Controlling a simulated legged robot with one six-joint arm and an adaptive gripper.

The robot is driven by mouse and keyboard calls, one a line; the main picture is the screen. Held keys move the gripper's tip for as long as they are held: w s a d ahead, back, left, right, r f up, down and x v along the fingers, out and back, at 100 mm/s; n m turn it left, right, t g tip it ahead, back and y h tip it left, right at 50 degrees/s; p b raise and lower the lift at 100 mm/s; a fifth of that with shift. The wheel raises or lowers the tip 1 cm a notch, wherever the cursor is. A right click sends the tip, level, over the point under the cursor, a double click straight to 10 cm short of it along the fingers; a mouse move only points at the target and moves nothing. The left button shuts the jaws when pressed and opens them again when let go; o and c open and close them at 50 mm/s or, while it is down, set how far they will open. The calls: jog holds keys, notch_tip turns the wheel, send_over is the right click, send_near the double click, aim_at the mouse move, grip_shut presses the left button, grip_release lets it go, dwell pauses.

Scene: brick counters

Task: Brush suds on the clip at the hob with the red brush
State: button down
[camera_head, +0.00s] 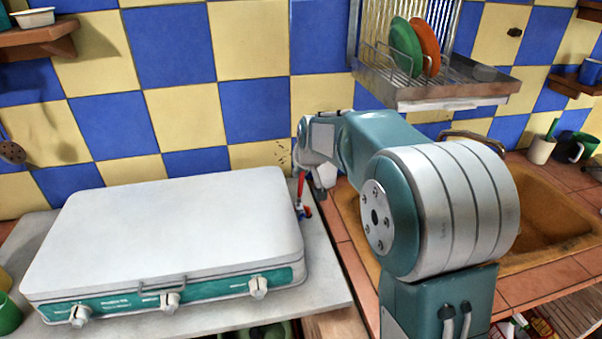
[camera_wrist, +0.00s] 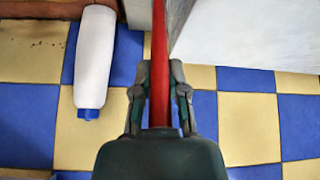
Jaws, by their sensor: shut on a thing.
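My gripper (camera_wrist: 160,95) is shut on the red brush (camera_wrist: 159,50), whose handle runs between the two fingers in the wrist view. In the head view the red brush (camera_head: 301,190) hangs down, slightly tilted, beside the right rear edge of the hob (camera_head: 170,225). A small red-and-blue patch (camera_head: 307,211) shows at the brush's lower end, close to the counter. I cannot tell which part of it is brush head and which might be the clip. No suds can be made out. The hob's white lid is closed; its side (camera_wrist: 250,35) fills the wrist view's upper right.
A white bottle with a blue cap (camera_wrist: 95,60) stands close beside the brush, near the tiled wall. The orange sink (camera_head: 555,222) is to the right of my arm. A dish rack (camera_head: 440,85) with two plates hangs above. Bare counter (camera_head: 325,265) lies right of the hob.

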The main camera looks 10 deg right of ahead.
jog(key=shift+s, duration=0.2)
jog(key=shift+r, duration=0.15)
jog(key=shift+r, duration=2.4)
jog(key=shift+s, duration=0.1)
